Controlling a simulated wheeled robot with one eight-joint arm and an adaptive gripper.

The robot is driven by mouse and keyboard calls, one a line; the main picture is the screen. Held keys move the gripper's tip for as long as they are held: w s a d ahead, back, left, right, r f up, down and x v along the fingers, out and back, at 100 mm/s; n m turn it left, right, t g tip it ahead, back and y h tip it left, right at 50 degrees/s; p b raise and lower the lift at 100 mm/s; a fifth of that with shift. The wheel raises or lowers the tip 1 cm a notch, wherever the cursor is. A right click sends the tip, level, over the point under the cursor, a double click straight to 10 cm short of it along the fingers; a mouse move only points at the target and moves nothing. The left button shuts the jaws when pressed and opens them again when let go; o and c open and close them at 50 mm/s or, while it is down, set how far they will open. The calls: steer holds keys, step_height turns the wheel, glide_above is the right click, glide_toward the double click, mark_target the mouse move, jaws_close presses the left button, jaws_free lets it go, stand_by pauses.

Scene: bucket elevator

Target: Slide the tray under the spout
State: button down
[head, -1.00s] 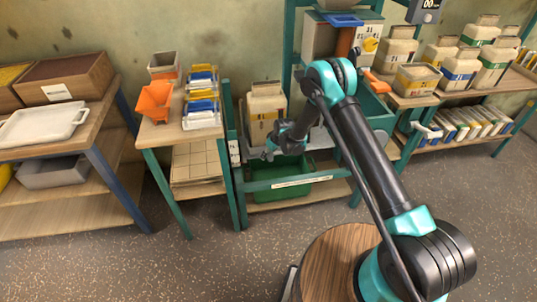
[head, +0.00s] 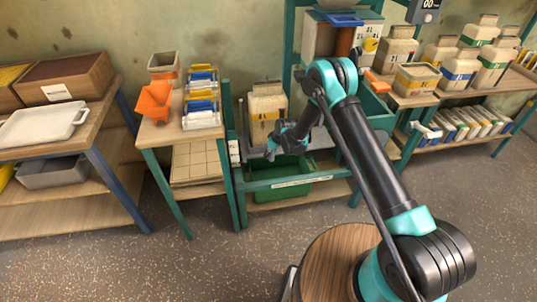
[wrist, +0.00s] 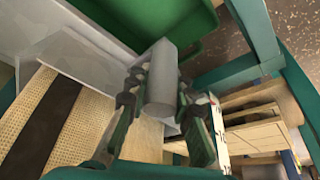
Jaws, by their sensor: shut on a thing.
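My gripper (head: 270,152) is at the front of the teal frame, low and left of the arm. In the wrist view its fingers (wrist: 162,105) are shut on a grey cylindrical handle (wrist: 162,75). A pale grey metal surface (wrist: 85,50) lies behind the handle; it looks like the tray, but the arm and frame hide most of it in the head view. A beige container with a yellow band (head: 267,108) stands just behind the gripper. A brown upright chute (head: 345,42), perhaps the spout, is up and to the right, partly behind my arm.
A green bin (head: 285,180) sits below, behind the frame's front rail (head: 290,182). A small table with an orange bin (head: 155,100) stands close on the left. Shelves with jars (head: 455,75) are on the right. The floor in front is clear.

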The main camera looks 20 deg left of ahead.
steer(key=w+d, duration=0.4)
steer(key=d, duration=0.3)
steer(key=w+d, duration=0.5)
steer(key=d, duration=0.3)
steer(key=w+d, duration=0.5)
steer(key=d, duration=0.2)
steer(key=shift+d, duration=0.4)
steer(key=shift+d, duration=0.1)
steer(key=c, duration=1.3)
jaws_free()
steer(key=shift+d, duration=0.1)
steer(key=v, duration=1.2)
